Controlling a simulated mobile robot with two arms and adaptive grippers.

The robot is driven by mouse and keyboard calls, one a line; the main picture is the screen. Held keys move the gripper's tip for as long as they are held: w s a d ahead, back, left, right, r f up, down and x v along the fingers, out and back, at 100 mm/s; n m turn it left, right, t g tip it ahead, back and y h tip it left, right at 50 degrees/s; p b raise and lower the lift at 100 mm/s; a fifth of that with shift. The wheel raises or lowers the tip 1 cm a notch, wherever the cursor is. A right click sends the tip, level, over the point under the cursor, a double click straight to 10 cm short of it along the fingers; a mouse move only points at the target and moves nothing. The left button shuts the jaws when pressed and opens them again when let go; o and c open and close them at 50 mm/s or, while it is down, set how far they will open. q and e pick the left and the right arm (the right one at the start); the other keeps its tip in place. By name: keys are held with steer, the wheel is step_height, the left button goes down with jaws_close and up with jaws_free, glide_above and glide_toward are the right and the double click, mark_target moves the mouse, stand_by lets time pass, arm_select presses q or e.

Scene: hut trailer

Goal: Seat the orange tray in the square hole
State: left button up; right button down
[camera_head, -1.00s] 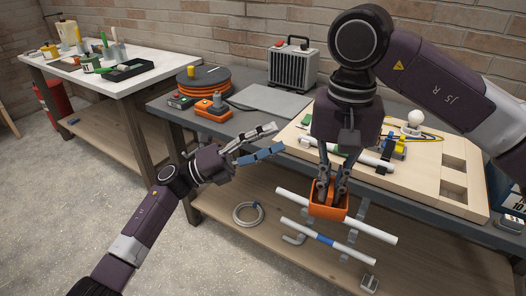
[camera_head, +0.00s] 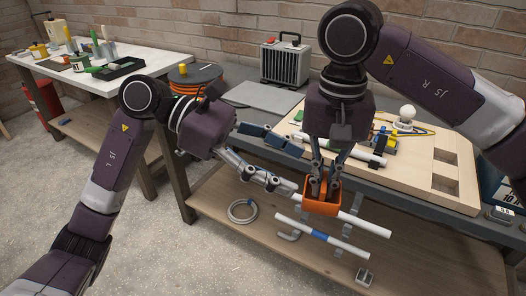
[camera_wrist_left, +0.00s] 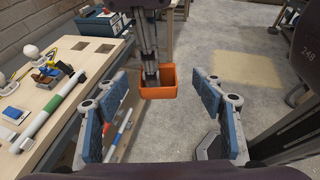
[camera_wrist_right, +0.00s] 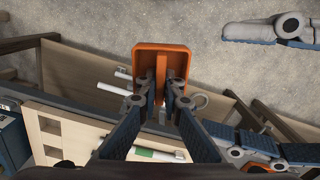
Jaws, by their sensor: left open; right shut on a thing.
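The orange tray (camera_head: 321,207) hangs from my right gripper (camera_head: 324,187), in front of the bench edge and above the lower shelf. The right fingers are shut on a middle part of the tray, as the right wrist view shows the tray (camera_wrist_right: 148,60). My left gripper (camera_head: 286,167) is open and empty, just left of the tray in the head view. In the left wrist view the tray (camera_wrist_left: 158,92) lies ahead, between and beyond the open fingers. The wooden board (camera_head: 405,183) on the bench has square holes at its right end, one farther back (camera_head: 455,158) and one nearer (camera_head: 446,184).
The board also carries a white tube, a bulb (camera_head: 407,112) and a yellow-blue part. White pipes (camera_head: 363,224) lie below the tray near the lower shelf (camera_head: 260,243). A heater (camera_head: 285,62) and orange cable reel (camera_head: 195,75) stand at the back of the bench.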

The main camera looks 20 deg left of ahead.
mark_target(323, 182)
arm_select(q)
steer(key=x, duration=0.6)
steer(key=shift+d+f, duration=0.1)
steer(key=shift+d, duration=0.15)
steer(key=c, duration=1.2)
steer(key=shift+c, duration=0.3)
arm_select(e)
steer(key=c, duration=2)
jaws_free()
